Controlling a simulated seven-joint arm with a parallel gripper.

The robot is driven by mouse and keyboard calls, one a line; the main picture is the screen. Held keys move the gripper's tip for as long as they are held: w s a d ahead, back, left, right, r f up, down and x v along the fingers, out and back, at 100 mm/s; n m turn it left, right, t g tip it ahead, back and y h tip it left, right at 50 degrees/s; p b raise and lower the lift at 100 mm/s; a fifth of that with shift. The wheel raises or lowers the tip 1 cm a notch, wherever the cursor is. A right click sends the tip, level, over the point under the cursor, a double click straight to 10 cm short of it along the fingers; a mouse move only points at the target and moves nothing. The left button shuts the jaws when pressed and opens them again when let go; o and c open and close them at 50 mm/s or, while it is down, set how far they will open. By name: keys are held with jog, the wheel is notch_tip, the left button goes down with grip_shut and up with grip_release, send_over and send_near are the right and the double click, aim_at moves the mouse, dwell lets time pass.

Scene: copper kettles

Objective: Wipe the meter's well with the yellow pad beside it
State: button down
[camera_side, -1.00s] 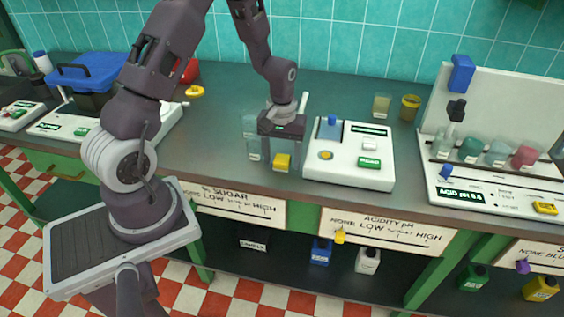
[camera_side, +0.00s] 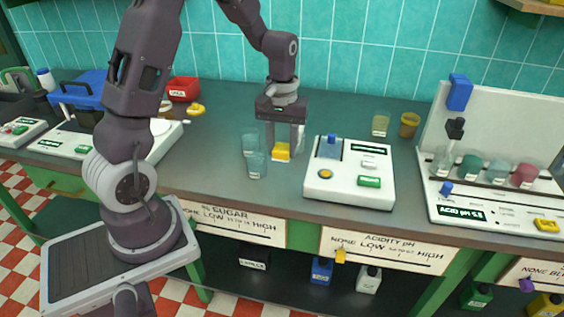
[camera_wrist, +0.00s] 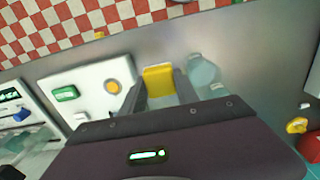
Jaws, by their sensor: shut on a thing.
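The white meter (camera_side: 348,190) sits on the grey bench with a green display, a round orange-yellow spot and a blue block on its left part. Its well cannot be told apart clearly. It also shows in the wrist view (camera_wrist: 90,84), at the left. My gripper (camera_side: 284,148) is shut on the yellow pad (camera_side: 281,153), just left of the meter and apart from it. The pad also shows between my fingers in the wrist view (camera_wrist: 158,80). It appears slightly above the bench.
Clear glasses (camera_side: 257,166) stand close to the left of my gripper. Two small cups (camera_side: 409,125) stand behind the meter. A rack with coloured jars (camera_side: 486,172) is at the right. The red container (camera_side: 183,89) is at the back left. Bench in front of the meter is narrow.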

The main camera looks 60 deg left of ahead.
jog(key=shift+r, duration=0.25)
jog(key=c, duration=1.7)
grip_release()
jog(key=shift+w, duration=0.1)
jog(key=c, duration=0.4)
jog(key=w+d+r, duration=0.3)
jog(key=w+d, duration=0.3)
jog(key=w, duration=0.3)
jog(key=shift+d+f, duration=0.15)
jog(key=shift+f, duration=2.2)
